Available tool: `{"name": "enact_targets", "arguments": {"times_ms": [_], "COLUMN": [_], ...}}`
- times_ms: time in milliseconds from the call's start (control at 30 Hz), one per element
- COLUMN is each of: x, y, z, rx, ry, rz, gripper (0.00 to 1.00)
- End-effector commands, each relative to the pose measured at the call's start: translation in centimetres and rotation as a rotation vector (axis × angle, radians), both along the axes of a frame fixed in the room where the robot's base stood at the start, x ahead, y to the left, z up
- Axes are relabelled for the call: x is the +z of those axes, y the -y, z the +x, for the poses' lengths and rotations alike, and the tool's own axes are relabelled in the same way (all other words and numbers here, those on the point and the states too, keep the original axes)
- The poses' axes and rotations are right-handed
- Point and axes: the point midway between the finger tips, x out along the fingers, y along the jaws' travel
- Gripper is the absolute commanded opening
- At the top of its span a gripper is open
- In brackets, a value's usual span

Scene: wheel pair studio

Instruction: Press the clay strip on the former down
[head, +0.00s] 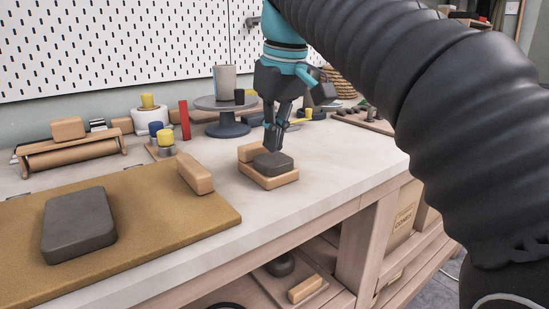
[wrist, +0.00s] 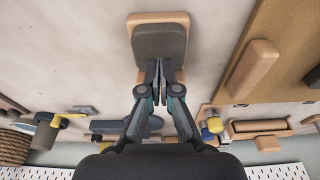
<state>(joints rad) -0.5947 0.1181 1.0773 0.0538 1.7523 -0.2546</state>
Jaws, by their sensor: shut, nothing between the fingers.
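The former (head: 278,181) is a light wooden block with a raised back part, standing on the pale worktop near its front edge. The dark grey clay strip (head: 274,163) lies on top of it. In the wrist view the clay (wrist: 160,42) covers most of the wooden former (wrist: 178,17). My gripper (head: 272,148) is shut and points down at the back edge of the clay. In the wrist view its closed fingertips (wrist: 160,68) overlap the clay's near edge. I cannot tell whether they touch it.
A brown mat (head: 150,225) at the left holds a dark clay slab (head: 78,222) and a wooden block (head: 195,173). A turntable (head: 228,115) with cups stands behind my gripper. A roller in a wooden frame (head: 75,155) is at the back left. The worktop right of the former is clear.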

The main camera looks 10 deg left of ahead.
Motion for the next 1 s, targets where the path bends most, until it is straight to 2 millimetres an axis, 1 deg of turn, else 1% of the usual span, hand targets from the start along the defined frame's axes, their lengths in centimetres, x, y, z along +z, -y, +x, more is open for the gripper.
{"name": "enact_targets", "arguments": {"times_ms": [533,1000], "x": [-1.7,-1.7], "y": [0.0,0.0], "z": [0.0,0.0], "rx": [0.000,0.000], "ry": [0.000,-0.001], "rz": [0.000,-0.001], "gripper": [0.00,0.00]}}
